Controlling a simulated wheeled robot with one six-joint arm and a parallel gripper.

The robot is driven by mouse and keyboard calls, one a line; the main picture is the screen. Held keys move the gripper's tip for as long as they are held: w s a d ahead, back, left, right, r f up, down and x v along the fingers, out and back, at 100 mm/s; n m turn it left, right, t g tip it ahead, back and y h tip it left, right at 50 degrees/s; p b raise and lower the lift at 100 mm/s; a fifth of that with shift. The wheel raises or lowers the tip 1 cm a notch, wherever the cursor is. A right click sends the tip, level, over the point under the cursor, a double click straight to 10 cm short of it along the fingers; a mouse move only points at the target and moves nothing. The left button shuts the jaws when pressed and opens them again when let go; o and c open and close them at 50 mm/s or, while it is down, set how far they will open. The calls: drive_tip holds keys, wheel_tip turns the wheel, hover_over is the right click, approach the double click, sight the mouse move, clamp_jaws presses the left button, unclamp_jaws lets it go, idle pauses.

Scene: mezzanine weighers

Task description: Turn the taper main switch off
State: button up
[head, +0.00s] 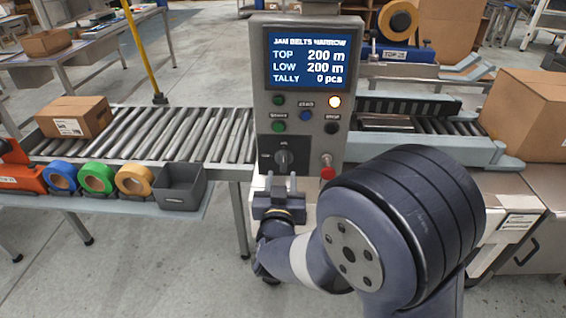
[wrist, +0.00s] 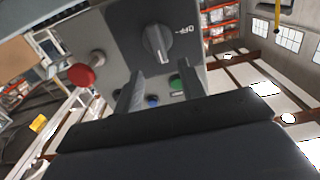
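The taper main switch is a dark rotary knob (head: 284,160) low on the grey control panel (head: 262,100). Its grip bar stands roughly upright in the head view. In the wrist view, the knob (wrist: 158,45) shows with an OFF mark to its right; that view is turned over, so the mark lies on the knob's left in the head view. My gripper (head: 280,187) is just below and in front of the knob. Its two fingers (wrist: 160,90) are apart with nothing between them, and the knob is beyond their tips.
A red push button (head: 327,173) sticks out right of the knob. Green, blue and black buttons and a lit lamp (head: 335,102) sit above, under the display (head: 308,62). A roller conveyor (head: 180,135) with a carton (head: 75,118) is at left; a grey bin (head: 180,187) stands near the panel.

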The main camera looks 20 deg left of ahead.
sight(283, 161)
drive_tip(key=x, duration=0.6)
drive_tip(key=shift+w+a, duration=0.1)
drive_tip(key=shift+w, duration=0.1)
clamp_jaws()
